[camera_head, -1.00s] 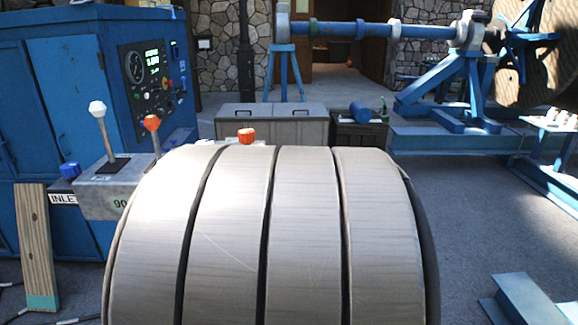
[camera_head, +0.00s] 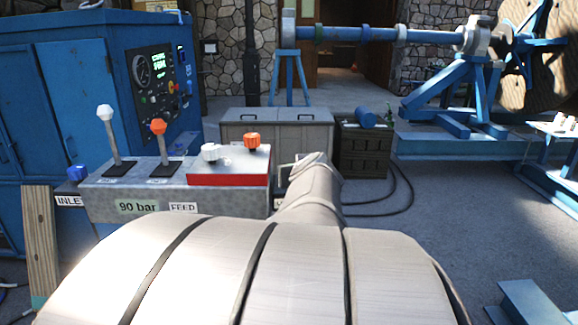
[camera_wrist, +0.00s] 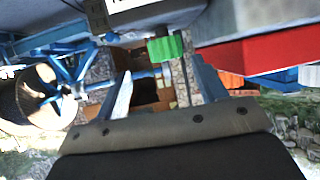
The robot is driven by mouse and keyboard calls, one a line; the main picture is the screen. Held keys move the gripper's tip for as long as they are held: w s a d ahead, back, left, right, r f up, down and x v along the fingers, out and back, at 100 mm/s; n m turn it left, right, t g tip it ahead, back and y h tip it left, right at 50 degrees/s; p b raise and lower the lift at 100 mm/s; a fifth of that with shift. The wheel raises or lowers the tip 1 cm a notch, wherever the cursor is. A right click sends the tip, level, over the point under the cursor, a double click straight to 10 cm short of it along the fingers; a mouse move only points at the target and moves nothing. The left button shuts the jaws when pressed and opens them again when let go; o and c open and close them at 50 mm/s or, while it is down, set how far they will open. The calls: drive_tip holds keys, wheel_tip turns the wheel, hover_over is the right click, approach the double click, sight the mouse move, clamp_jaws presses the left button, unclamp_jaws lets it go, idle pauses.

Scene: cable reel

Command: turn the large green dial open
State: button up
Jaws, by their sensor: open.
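A green dial (camera_wrist: 166,48) shows in the wrist view at upper centre, sticking out below a grey box (camera_wrist: 150,14). I cannot make it out in the head view, where my arm covers part of the panel. My gripper (camera_wrist: 166,88) is open in the wrist view, with one finger on each side of the picture's middle. The dial shows beyond and between the fingers, with no visible contact. Nothing is held. In the head view my arm reaches to the right end of the control panel (camera_head: 110,202), and the fingers cannot be seen.
The panel carries a white-knobbed lever (camera_head: 106,114), an orange-knobbed lever (camera_head: 158,128), and a red-edged box (camera_head: 230,178) with a white knob (camera_head: 210,153) and an orange knob (camera_head: 252,141). A blue knob (camera_head: 78,173) is at its left end.

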drive_tip(key=s+d+r+n+g+y, duration=0.2)
drive_tip(key=s+d+r+n+y, duration=0.25)
drive_tip(key=d+n+y, duration=0.3)
drive_tip(key=shift+m, duration=0.35)
drive_tip(key=x, duration=1.1)
drive_tip(key=f+x, duration=0.1)
drive_tip(key=x, duration=0.4)
drive_tip(key=shift+w+d+f, duration=0.1)
drive_tip(key=shift+w+f, duration=0.05)
drive_tip(key=c, duration=1)
